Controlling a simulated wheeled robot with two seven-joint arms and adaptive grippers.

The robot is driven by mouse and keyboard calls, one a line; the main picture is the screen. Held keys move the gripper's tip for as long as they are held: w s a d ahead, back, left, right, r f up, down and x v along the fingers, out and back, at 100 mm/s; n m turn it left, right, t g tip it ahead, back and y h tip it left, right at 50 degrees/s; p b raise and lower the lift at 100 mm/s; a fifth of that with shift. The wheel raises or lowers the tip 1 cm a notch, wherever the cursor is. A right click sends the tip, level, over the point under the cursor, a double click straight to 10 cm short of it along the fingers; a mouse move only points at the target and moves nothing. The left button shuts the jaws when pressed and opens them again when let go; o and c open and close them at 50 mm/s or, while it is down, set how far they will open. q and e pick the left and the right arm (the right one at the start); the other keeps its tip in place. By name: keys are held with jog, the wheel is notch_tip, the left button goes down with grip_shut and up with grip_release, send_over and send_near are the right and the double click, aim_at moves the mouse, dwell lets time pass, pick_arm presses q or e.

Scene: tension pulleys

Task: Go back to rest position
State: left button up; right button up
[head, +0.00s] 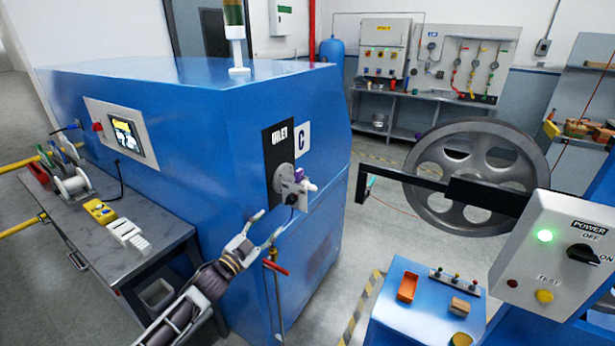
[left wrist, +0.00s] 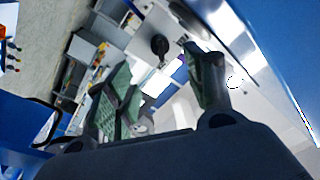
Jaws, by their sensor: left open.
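My left gripper (head: 266,226) is open, in front of the blue machine's end face, with its arm coming in from the bottom left. It is below and a little left of the grey inlet fitting (head: 290,188) and apart from it. No object shows between its fingers. In the left wrist view the two green-padded fingers of my left gripper (left wrist: 160,72) stand apart, with a tilted background beyond them. My right gripper is not in view.
The large blue machine (head: 180,110) stands close to my left gripper. A red-handled valve (head: 275,267) is just below it. A grey table (head: 90,235) is at left. A spoked wheel (head: 470,175) and a control box (head: 557,250) are at right.

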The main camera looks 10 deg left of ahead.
pick_arm(q)
jog(key=shift+f, duration=0.1)
jog(key=s+d+f+n+g+y, duration=0.1)
jog(key=s+f+n+g+y, duration=0.55)
jog(key=s+f, duration=0.45)
jog(key=s+d+f+n+g, duration=0.15)
jog(key=s+g, duration=0.25)
jog(key=s, duration=0.5)
jog(key=s+d+f+n+g, duration=0.15)
jog(key=s+g, duration=0.25)
jog(key=s, duration=0.6)
notch_tip(320, 180, down, 34)
jog(key=s+a+g, duration=0.1)
jog(key=s, duration=0.2)
jog(key=s+a+f, duration=0.2)
jog(key=s+f, duration=0.8)
jog(key=s, duration=0.1)
jog(key=s+a+f+g, duration=0.1)
jog(key=s+a+f, duration=0.1)
jog(key=s+f, duration=0.7)
jog(key=shift+s+f+m, duration=0.4)
jog(key=shift+s+m, duration=0.05)
jog(key=shift+s, duration=0.55)
jog(key=shift+g, duration=0.25)
jog(key=shift+c, duration=0.2)
